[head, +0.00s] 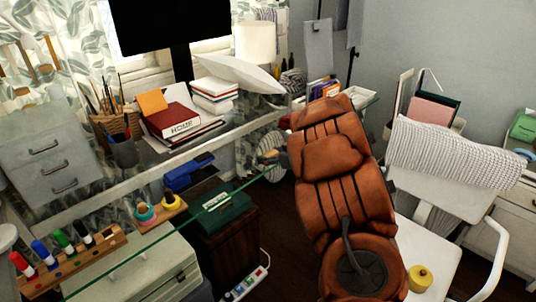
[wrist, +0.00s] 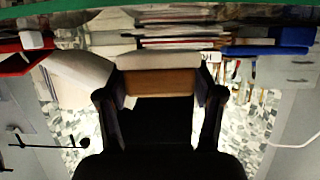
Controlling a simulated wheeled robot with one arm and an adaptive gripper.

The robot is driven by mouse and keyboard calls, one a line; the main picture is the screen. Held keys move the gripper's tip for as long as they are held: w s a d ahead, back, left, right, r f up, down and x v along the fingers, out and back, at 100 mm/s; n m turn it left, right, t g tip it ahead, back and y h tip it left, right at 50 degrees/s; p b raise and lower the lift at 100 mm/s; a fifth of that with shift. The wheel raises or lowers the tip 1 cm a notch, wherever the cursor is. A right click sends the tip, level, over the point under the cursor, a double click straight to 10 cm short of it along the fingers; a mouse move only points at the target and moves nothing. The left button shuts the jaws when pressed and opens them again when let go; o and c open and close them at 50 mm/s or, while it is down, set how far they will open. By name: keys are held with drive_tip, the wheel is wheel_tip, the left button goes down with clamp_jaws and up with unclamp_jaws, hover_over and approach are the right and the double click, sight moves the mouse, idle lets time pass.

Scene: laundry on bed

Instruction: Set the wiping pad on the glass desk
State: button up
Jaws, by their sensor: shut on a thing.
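The wiping pad shows in the wrist view (wrist: 162,80) as a tan block with a pale layer along one side. It sits between the two dark fingers of my gripper (wrist: 162,90), which is shut on it. I cannot tell the exact gap between pad and glass.
Red books (head: 180,122), a pencil basket (head: 118,122), a white lamp (head: 256,42) and a dark monitor (head: 170,22) stand on the desk. The brown leather piece (head: 345,185) fills the middle front. A white chair (head: 445,190) is at right. A bare glass strip shows left of my gripper.

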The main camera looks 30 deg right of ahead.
sight(268, 154)
drive_tip(key=shift+w+d+f+p, duration=0.1)
drive_tip(key=shift+w+d, duration=0.25)
drive_tip(key=shift+w, duration=0.5)
drive_tip(key=shift+w+d+f+p, duration=0.1)
drive_tip(key=shift+w+d, duration=0.3)
drive_tip(key=shift+w, duration=0.45)
drive_tip(key=shift+w+d+f+p, duration=0.1)
drive_tip(key=shift+w+d, duration=0.25)
drive_tip(key=shift+w, duration=0.5)
drive_tip(key=shift+f+p, duration=0.5)
drive_tip(key=shift+f, duration=1)
drive_tip(key=shift+f, duration=0.2)
drive_tip(key=o, duration=1.2)
drive_tip(key=shift+o, duration=0.2)
drive_tip(key=shift+f+b, duration=0.15)
drive_tip(key=shift+b, duration=0.35)
drive_tip(key=v, duration=0.7)
drive_tip(key=shift+s+d+b, duration=0.25)
drive_tip(key=shift+s+b, duration=0.1)
